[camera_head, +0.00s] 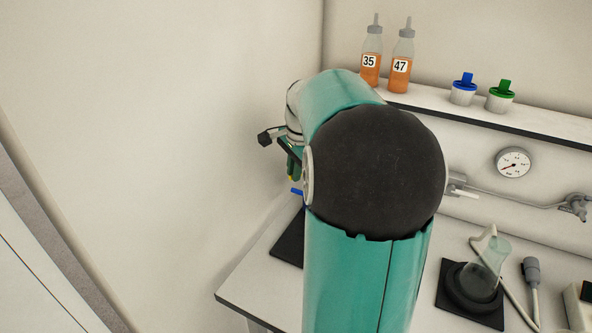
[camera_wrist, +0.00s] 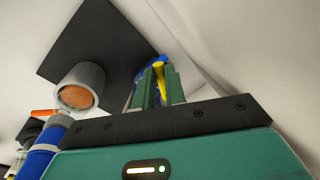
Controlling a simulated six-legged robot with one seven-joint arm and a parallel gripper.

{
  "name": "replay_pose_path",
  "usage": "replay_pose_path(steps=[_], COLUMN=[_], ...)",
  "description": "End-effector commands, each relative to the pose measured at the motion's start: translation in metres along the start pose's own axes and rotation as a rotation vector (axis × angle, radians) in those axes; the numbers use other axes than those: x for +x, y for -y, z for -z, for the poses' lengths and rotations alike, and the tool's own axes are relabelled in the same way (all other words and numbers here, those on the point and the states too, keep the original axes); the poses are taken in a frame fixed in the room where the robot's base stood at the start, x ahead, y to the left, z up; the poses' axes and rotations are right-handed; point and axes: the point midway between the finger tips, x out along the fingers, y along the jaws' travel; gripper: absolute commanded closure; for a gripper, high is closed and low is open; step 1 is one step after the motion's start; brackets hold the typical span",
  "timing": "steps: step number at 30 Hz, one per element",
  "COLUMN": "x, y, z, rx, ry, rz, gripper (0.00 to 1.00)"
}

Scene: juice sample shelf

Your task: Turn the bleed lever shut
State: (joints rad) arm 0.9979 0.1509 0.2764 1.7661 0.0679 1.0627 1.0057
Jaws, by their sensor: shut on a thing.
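My gripper (camera_wrist: 158,75) has green fingers and is shut on a slim yellow lever (camera_wrist: 175,85). The lever shows between and just beside the fingers, next to a blue part (camera_wrist: 155,62) at the fingertips. The fingers hide much of both, so the lever's exact angle cannot be told. In the head view, my arm hides most of this spot; only a bit of blue (camera_head: 297,191) and the green of my gripper (camera_head: 293,165) show at the arm's left side.
The shelf (camera_head: 480,115) holds bottles 35 (camera_head: 370,62) and 47 (camera_head: 401,65) and blue-capped (camera_head: 463,90) and green-capped (camera_head: 500,98) jars. A gauge (camera_head: 513,162) and flask (camera_head: 487,265) are at right.

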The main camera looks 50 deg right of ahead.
Motion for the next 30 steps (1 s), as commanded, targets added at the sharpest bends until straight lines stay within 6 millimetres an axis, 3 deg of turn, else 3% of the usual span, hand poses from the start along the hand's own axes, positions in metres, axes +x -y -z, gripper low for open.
replay_pose_path(steps=[15, 30], x=[0.003, 0.004], y=[0.019, 0.023], z=[0.001, 0.004], rx=[0.331, 0.419], ry=[-0.068, -0.085], rz=[0.003, 0.002], gripper=[1.0, 1.0])
